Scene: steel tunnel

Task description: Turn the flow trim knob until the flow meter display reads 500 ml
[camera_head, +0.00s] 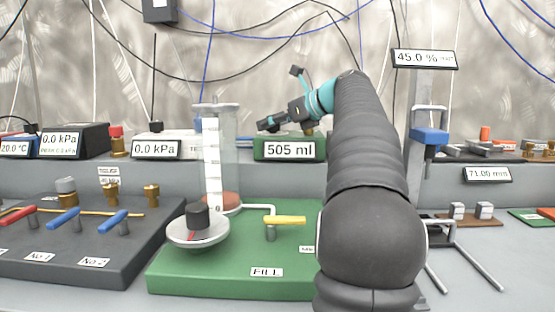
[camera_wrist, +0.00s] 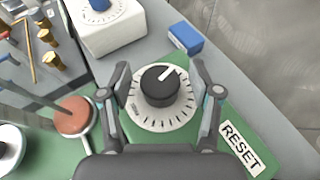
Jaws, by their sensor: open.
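The flow meter display (camera_head: 290,149) reads 505 ml in the head view. In the wrist view the flow trim knob (camera_wrist: 160,86) is a black knob with a white pointer line, set on a round white dial (camera_wrist: 162,123) with tick marks. The pointer aims toward the upper right of the picture. My gripper (camera_wrist: 160,72) is open, with one finger on each side of the knob and visible gaps between the fingers and the knob. Whether the fingertips are at the knob's height I cannot tell. In the head view the knob is not visible; my arm covers that part of the bench.
The green base carries a FILL label (camera_head: 267,272), a yellow-handled valve (camera_head: 284,220), a round pan (camera_head: 198,232) and a clear cylinder (camera_head: 229,150). In the wrist view a RESET label (camera_wrist: 241,147) lies right of the dial, and a blue block (camera_wrist: 185,38) lies beyond it.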

